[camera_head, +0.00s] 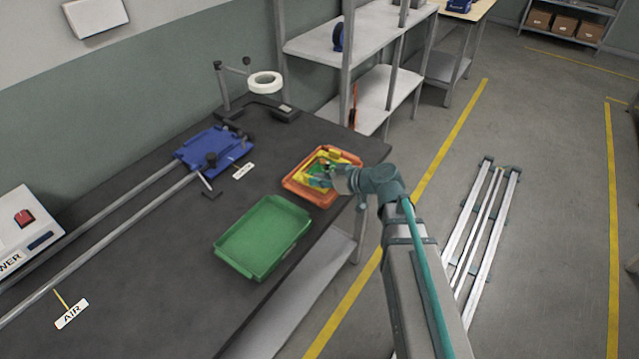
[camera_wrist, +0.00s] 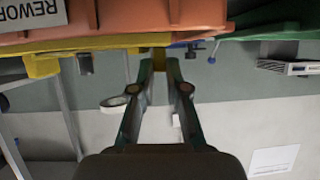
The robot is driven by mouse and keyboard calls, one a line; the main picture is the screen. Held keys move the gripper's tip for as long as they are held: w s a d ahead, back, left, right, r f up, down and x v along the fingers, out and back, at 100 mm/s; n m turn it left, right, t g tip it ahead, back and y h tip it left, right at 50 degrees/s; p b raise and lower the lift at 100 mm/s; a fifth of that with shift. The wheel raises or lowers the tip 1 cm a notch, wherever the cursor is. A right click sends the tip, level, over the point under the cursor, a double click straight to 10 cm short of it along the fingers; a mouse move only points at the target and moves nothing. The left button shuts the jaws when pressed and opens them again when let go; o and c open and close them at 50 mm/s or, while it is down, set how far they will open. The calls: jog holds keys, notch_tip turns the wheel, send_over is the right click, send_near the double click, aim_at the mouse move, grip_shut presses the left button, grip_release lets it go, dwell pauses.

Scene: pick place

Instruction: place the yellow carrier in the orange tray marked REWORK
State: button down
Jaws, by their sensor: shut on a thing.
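The yellow carrier (camera_head: 310,183) is over or inside the orange tray (camera_head: 292,188) near the table's right edge. I cannot tell whether it touches the tray floor. Green and dark parts show on it, partly hidden by my gripper (camera_head: 326,171). In the wrist view, which is upside down, my gripper (camera_wrist: 160,67) is shut on a yellow tab of the carrier (camera_wrist: 100,41). The orange tray (camera_wrist: 135,17) fills the top there, with the REWORK label (camera_wrist: 32,12) at the left.
A green tray (camera_head: 263,238) stands in front of the orange one and looks empty. A blue fixture (camera_head: 213,148) with rails lies to the left. Shelves (camera_head: 365,30) stand at the back.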

jog(key=shift+f, duration=1.05)
jog(key=shift+f, duration=0.1)
jog(key=c, duration=1.5)
grip_release()
jog(key=shift+o, duration=0.2)
